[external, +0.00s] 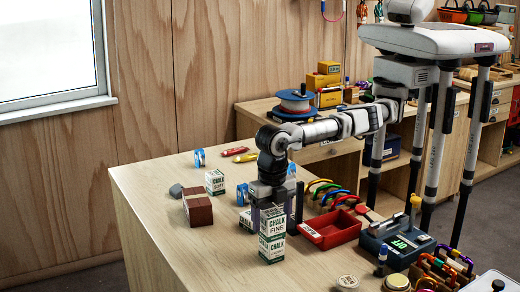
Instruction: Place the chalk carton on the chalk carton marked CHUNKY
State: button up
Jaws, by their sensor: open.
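A white and green chalk carton marked FINE (272,224) stands upright on top of another chalk carton (271,250). The lower carton shows the word CHALK, but I cannot read a second word. The two look roughly aligned and touching. My gripper (271,207) points down at the upper carton, with its open fingers at that carton's sides; whether they touch it I cannot tell. Another chalk carton (215,182) stands upright farther back on the left. Part of one more white and green carton (245,221) shows behind the stack.
A brown block (198,208) and a grey piece (176,191) lie left. A red tray (331,230), coloured carabiners (322,191) and a grey-blue device (395,242) stand right. The table's front left is clear.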

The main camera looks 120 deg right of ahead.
aim_at(271, 213)
notch_tip(271, 213, up, 6)
jog(key=shift+r+p, duration=0.2)
jog(key=shift+p, duration=0.1)
jog(key=shift+d, duration=0.1)
dwell(0.4)
